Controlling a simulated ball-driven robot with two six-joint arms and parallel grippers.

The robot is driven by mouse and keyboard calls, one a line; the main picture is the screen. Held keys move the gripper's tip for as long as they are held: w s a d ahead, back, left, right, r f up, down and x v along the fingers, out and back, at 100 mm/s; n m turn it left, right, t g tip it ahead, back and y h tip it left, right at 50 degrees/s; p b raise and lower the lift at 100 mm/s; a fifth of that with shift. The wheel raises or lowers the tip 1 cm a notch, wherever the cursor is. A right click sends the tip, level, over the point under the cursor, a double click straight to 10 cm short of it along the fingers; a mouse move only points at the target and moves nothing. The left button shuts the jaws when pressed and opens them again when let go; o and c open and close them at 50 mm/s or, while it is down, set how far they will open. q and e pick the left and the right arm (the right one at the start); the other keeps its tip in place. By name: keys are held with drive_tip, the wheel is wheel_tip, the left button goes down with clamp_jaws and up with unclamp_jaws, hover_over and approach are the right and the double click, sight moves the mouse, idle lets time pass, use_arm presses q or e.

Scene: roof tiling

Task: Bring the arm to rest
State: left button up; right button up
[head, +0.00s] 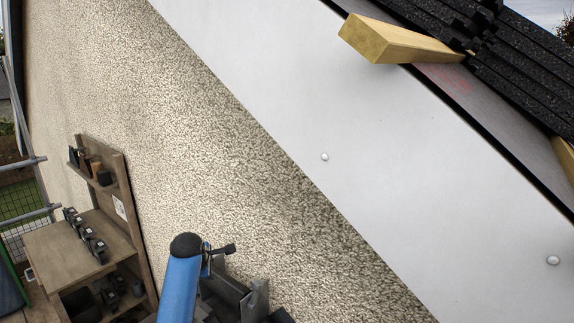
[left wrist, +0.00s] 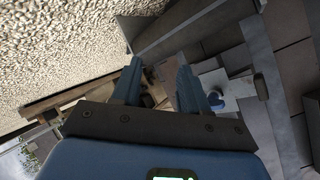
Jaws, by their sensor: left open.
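My left gripper (left wrist: 160,68) shows in the left wrist view with its two blue fingers apart and nothing visible between them. Its dark front plate and blue body fill the bottom of that view. Grey slabs and blurred clutter lie beyond the fingers, and no contact with them shows. In the head view a blue, black-ended part that looks like my arm rises from the bottom edge; the gripper's fingers cannot be made out there. My right gripper is in neither view.
A pebbledash wall (head: 210,130) runs beside the arm, with a white board (head: 400,150) above it. A timber block (head: 400,42) and dark battens (head: 520,60) lie on the roof edge. A wooden bench (head: 75,250) holding small dark items stands at left.

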use_arm(q)
drive_tip(key=s+f+m+t+b, duration=0.3)
drive_tip(key=s+f+m+b, duration=0.2)
drive_tip(key=s, duration=1.1)
drive_tip(key=s+d+f+m+t+b, duration=0.1)
drive_tip(key=s+f+m+t+b, duration=0.3)
drive_tip(key=s, duration=1.2)
drive_tip(key=s+d+f+m+t+b, duration=0.1)
drive_tip(key=s+f+m+t+b, duration=0.2)
drive_tip(key=s+f+m+b, duration=0.3)
drive_tip(key=s+f+m, duration=0.4)
drive_tip(key=s+f, duration=0.2)
drive_tip(key=s, duration=0.4)
drive_tip(key=shift+s+f, duration=0.35)
drive_tip(key=shift+f, duration=0.05)
drive_tip(key=shift+c, duration=0.2)
